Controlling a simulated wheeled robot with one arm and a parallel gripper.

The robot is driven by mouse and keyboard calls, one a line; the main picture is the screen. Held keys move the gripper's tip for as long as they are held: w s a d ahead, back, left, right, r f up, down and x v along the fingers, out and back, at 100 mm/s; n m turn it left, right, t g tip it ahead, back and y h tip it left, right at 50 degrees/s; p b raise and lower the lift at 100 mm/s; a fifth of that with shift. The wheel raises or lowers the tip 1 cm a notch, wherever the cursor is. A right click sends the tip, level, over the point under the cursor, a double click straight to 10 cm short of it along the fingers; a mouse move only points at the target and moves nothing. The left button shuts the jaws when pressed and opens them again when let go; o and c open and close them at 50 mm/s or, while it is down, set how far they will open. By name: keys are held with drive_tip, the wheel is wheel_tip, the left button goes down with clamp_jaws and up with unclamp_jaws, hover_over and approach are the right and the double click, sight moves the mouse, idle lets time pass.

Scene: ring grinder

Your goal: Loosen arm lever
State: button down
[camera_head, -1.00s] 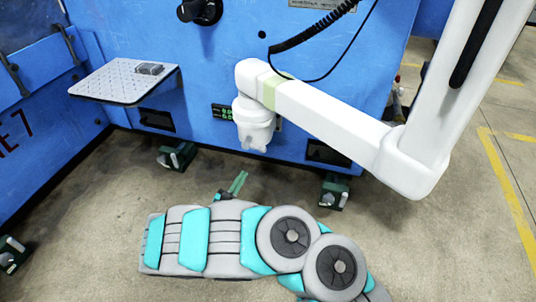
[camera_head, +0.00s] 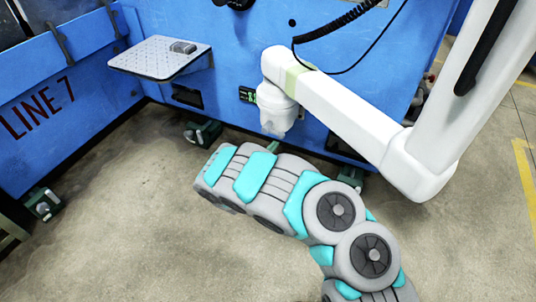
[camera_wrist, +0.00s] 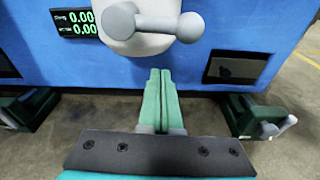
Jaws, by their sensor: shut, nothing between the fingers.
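The white arm (camera_head: 335,105) runs from the column at right to a rounded white end (camera_head: 277,105) in front of the blue machine. In the wrist view, the grey lever (camera_wrist: 152,25) lies nearly level across this white end (camera_wrist: 138,42), with a round hub at left and a knob at right. I cannot make out the lever in the head view. My gripper (camera_wrist: 160,75) has two green fingers pressed together with nothing between them. The fingertips are below the lever in the picture, apart from it. In the head view, only a bit of the green fingers (camera_head: 272,146) shows.
The blue machine (camera_head: 232,60) fills the back, with a small green-lit display (camera_wrist: 76,22) at left of the white end. A perforated shelf (camera_head: 150,62) juts out at left. Green machine feet (camera_head: 203,132) stand on the floor. Open floor (camera_head: 110,215) lies at left.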

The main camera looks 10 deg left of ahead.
drive_tip(key=shift+s+r, duration=0.25)
drive_tip(key=shift+r, duration=0.75)
drive_tip(key=shift+s+r, duration=0.25)
drive_tip(key=shift+r, duration=0.75)
drive_tip(key=shift+r+n+p, duration=0.35)
drive_tip(key=shift+r+n, duration=0.15)
drive_tip(key=shift+r, duration=0.1)
